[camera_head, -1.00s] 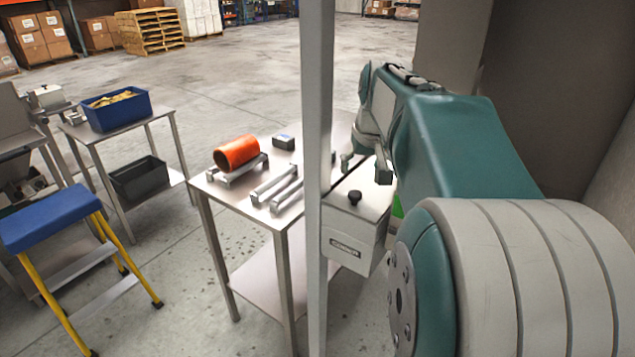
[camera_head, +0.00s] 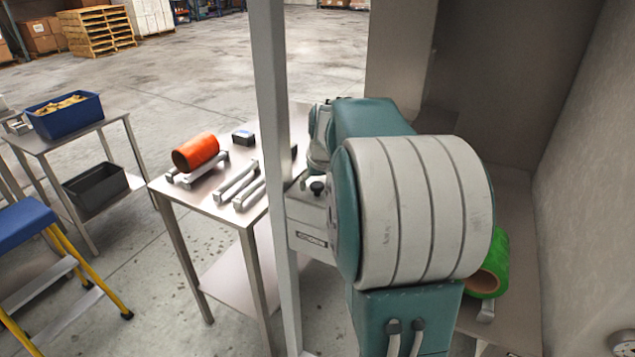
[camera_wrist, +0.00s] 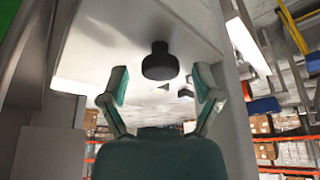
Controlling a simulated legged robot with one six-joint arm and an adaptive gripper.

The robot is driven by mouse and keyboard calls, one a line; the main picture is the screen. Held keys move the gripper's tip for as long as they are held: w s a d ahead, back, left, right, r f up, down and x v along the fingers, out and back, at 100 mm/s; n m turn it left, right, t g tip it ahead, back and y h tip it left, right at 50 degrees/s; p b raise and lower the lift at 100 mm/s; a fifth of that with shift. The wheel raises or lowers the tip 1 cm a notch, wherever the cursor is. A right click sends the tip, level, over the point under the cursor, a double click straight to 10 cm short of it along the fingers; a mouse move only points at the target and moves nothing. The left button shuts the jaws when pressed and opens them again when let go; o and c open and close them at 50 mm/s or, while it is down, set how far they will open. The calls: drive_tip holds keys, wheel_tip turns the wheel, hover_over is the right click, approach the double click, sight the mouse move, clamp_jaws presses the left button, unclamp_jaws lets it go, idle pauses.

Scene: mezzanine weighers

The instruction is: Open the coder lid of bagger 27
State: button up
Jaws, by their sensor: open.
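The coder (camera_head: 308,235) is a pale grey box with lettering on its front, behind the grey post. A black knob (camera_head: 317,187) stands on its lid (camera_head: 300,198); my arm hides the right part of the box. In the wrist view the knob (camera_wrist: 160,62) stands out from the pale lid surface (camera_wrist: 110,40). My gripper (camera_wrist: 159,72) is open, with one finger on each side of the knob and a visible gap to it on both sides. In the head view my gripper is mostly hidden behind my arm. The lid looks closed.
A grey post (camera_head: 275,150) stands left of my arm. A steel table (camera_head: 170,190) holds an orange roll (camera_head: 195,150), metal bars and a small dark box (camera_head: 243,136). A green roll (camera_head: 490,265) lies at right, near the wall (camera_head: 590,200). A blue-topped step (camera_head: 22,225) stands left.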

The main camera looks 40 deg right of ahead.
drive_tip(key=shift+a, duration=0.1)
clamp_jaws()
drive_tip(key=shift+r, duration=0.1)
